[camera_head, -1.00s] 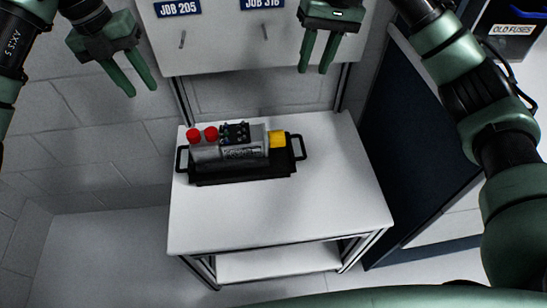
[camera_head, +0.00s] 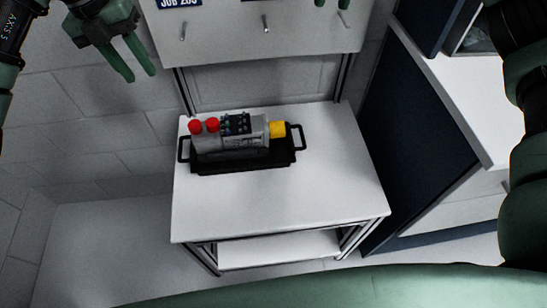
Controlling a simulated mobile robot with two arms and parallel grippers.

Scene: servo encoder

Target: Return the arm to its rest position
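My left gripper (camera_head: 137,60) is at the upper left, well above the floor and to the left of the table. Its two green fingers are apart with nothing between them. My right gripper (camera_head: 332,3) shows only as fingertips at the top edge, in front of the back panel. The tips are apart with nothing seen between them; the rest of it is out of frame. My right arm (camera_head: 530,160) runs along the right edge. A grey cylindrical servo unit (camera_head: 230,139) with red caps, a dark connector block and a yellow end lies in a black tray (camera_head: 245,163).
The tray stands on a white table (camera_head: 290,200) with a lower shelf (camera_head: 280,249). Hooks line the white back panel (camera_head: 230,35). A dark blue partition (camera_head: 415,135) and another white surface (camera_head: 470,90) stand at the right. The table's front is clear.

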